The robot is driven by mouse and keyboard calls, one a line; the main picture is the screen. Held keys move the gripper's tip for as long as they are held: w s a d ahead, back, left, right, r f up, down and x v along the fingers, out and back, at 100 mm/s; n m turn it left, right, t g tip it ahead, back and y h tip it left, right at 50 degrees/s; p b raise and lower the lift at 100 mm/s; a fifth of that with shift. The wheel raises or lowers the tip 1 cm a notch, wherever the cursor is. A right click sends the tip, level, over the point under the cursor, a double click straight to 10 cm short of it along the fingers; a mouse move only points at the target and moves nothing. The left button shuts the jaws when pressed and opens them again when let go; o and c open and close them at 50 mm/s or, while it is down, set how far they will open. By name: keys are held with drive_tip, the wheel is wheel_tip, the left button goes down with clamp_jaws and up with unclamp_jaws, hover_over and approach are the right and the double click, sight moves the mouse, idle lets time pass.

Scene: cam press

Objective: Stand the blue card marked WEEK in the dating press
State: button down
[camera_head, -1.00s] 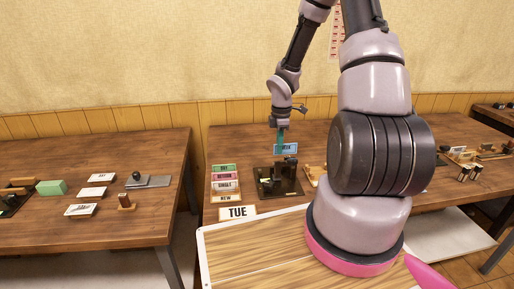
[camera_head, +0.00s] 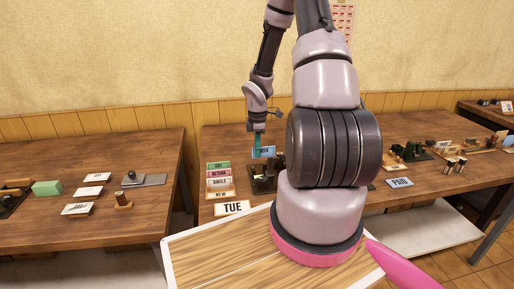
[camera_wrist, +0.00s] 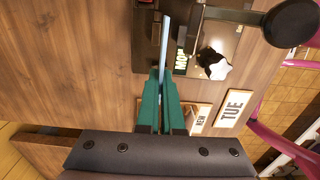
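The blue card (camera_head: 264,152) is held upright in my gripper (camera_head: 258,141), over the dark dating press (camera_head: 264,186) on the middle table. Its lettering is too small to read surely. In the wrist view my gripper's teal fingers (camera_wrist: 162,98) are shut on the card, which shows as a thin pale-blue edge (camera_wrist: 165,42) standing out past the fingertips. The press's dark base (camera_wrist: 150,52) lies below and beside it, with a black round-ended lever (camera_wrist: 288,22) at the upper right. My arm hides the right part of the press in the head view. I cannot tell whether the card touches the press.
A rack of coloured cards (camera_head: 218,181) stands left of the press, with a white TUE card (camera_head: 232,208) in front. A blue PAID card (camera_head: 400,182) lies to the right. The left table (camera_head: 100,220) holds a green block (camera_head: 47,188) and stamps.

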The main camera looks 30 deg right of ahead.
drive_tip(key=shift+f, duration=2.35)
drive_tip(key=shift+d, duration=0.1)
drive_tip(key=shift+c, duration=2.2)
unclamp_jaws()
drive_tip(key=shift+r, duration=3.55)
